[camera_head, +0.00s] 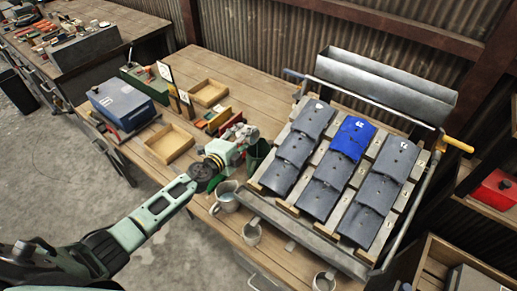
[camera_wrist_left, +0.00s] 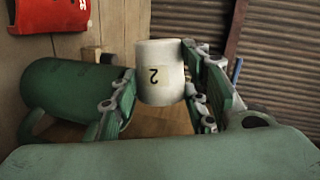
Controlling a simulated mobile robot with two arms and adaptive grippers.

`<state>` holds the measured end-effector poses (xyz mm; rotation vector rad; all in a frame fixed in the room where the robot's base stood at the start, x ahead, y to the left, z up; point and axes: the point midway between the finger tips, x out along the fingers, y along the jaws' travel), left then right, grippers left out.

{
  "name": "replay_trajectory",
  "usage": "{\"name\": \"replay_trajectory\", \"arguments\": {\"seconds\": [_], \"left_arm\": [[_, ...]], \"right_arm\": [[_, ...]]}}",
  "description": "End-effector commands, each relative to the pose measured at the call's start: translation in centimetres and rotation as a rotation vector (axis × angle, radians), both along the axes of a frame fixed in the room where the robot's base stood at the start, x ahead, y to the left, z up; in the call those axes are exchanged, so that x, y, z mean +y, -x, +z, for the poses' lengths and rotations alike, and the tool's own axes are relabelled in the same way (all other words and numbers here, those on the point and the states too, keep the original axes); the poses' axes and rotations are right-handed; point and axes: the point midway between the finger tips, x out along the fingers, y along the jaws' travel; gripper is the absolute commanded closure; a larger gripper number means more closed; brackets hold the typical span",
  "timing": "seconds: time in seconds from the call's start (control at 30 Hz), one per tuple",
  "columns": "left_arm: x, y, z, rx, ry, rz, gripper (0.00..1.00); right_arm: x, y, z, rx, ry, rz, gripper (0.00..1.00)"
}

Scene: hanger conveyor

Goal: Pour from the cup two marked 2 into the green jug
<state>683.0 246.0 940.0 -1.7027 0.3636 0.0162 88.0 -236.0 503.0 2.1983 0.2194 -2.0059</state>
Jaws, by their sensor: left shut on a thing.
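My left gripper (camera_head: 240,140) reaches over the workbench beside the dark green jug (camera_head: 259,154), which is partly hidden behind it. In the left wrist view the gripper (camera_wrist_left: 164,100) is shut on a pale cup (camera_wrist_left: 160,72) with a black 2 that looks turned over in the picture. The green jug (camera_wrist_left: 72,92) also shows in that view, left of the cup and close to the left finger. Whether anything flows from the cup cannot be seen. My right gripper is out of view.
Pale mugs stand at the bench's front, one (camera_head: 226,196) below my gripper, others (camera_head: 252,232) (camera_head: 324,281) nearer. A rack of grey plates with one blue plate (camera_head: 352,138) fills the right. Wooden trays (camera_head: 169,143) and a blue box (camera_head: 122,102) stand left.

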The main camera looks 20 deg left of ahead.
Motion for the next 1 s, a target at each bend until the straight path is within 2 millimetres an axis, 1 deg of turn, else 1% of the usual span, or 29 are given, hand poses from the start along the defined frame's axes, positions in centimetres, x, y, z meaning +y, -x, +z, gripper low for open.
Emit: {"name": "replay_trajectory", "arguments": {"seconds": [0.17,0.37,0.47,0.57,0.7,0.8,0.9,1.0], "left_arm": [[0.0,0.0,-0.1,-0.004,-0.010,0.000,0.85],[-0.3,0.1,-0.4,-0.031,-0.081,0.000,0.85],[-0.2,0.0,-0.2,-0.027,-0.074,0.001,0.85],[0.1,0.0,0.3,0.002,0.007,0.002,0.85],[0.5,-0.2,1.0,0.070,0.188,0.003,0.85],[0.7,-0.3,1.2,0.105,0.286,0.003,0.85],[0.7,-0.3,1.1,0.119,0.326,0.000,0.85],[0.7,-0.3,1.0,0.119,0.329,0.001,0.85]], "right_arm": [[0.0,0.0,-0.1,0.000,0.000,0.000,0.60],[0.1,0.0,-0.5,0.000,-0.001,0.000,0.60],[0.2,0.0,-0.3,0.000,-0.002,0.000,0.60],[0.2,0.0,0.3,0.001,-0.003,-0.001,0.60],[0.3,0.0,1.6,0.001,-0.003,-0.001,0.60],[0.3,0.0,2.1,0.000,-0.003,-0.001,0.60],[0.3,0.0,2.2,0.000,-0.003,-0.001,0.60],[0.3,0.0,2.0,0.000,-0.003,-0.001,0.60]]}}
